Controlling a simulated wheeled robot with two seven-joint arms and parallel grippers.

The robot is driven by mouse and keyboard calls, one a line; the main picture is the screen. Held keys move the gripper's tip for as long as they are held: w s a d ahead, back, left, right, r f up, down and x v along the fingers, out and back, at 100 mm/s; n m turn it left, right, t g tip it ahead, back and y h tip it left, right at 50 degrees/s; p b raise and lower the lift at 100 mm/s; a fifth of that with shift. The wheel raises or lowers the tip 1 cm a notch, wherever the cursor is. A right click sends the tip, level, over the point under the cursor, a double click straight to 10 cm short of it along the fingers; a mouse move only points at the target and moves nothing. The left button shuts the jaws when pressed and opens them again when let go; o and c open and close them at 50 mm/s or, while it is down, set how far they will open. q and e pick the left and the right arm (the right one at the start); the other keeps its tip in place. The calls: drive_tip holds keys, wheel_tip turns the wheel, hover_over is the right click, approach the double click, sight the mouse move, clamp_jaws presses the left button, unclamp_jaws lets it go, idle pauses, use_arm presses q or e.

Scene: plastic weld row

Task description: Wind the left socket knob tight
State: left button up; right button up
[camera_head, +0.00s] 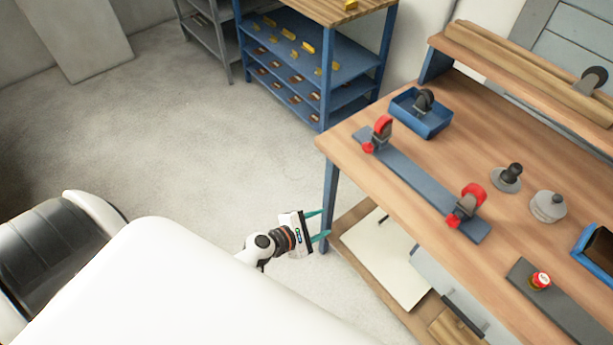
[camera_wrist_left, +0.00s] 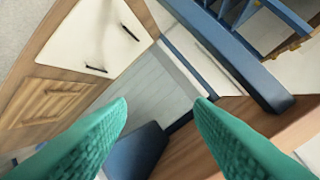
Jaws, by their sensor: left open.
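A blue-grey bar (camera_head: 418,180) lies on the wooden bench top, with a holder near each end. The left holder carries a red-wheeled caster (camera_head: 383,127), and a small red knob (camera_head: 368,148) sits low on its front left side. The right holder carries another red-wheeled caster (camera_head: 472,195) with its own red knob (camera_head: 453,220). I cannot tell how tight either knob is. My left gripper (camera_head: 320,225) is open and empty, off the bench's left front edge, well away from the left knob. Its teal fingers (camera_wrist_left: 160,125) show apart in the left wrist view. My right gripper is not seen.
The bench (camera_head: 350,160) has a blue leg (camera_head: 329,205) close to my left gripper. A blue bin (camera_head: 421,115) with a dark caster stands behind the bar. Grey round parts (camera_head: 548,207) stand to the right. Floor to the left is clear.

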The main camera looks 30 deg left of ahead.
use_arm(q)
drive_tip(key=s+f+m+g+y, duration=0.1)
drive_tip(key=s+f+m+g, duration=0.2)
drive_tip(key=s+f+m, duration=0.3)
wheel_tip(320, 180, down, 6)
drive_tip(key=shift+s+d+r+g, duration=0.25)
drive_tip(key=shift+s+g, duration=0.05)
drive_tip(key=s+a+f+m+g+y, duration=0.1)
drive_tip(key=s+f+m+g, duration=0.1)
drive_tip(key=s+f+m, duration=0.4)
drive_tip(key=s+a+f+m+g+y, duration=0.1)
drive_tip(key=s+f+m+g, duration=0.2)
drive_tip(key=s, duration=1)
drive_tip(key=s+a+f+m+g+y, duration=0.1)
drive_tip(key=s+f+m+g+y, duration=0.1)
drive_tip(key=s+f+m, duration=0.6)
drive_tip(key=s+m, duration=0.1)
drive_tip(key=m, duration=0.2)
drive_tip(key=shift+s+a+f+g, duration=0.2)
drive_tip(key=shift+a+f+g, duration=0.15)
drive_tip(key=shift+a+g, duration=0.05)
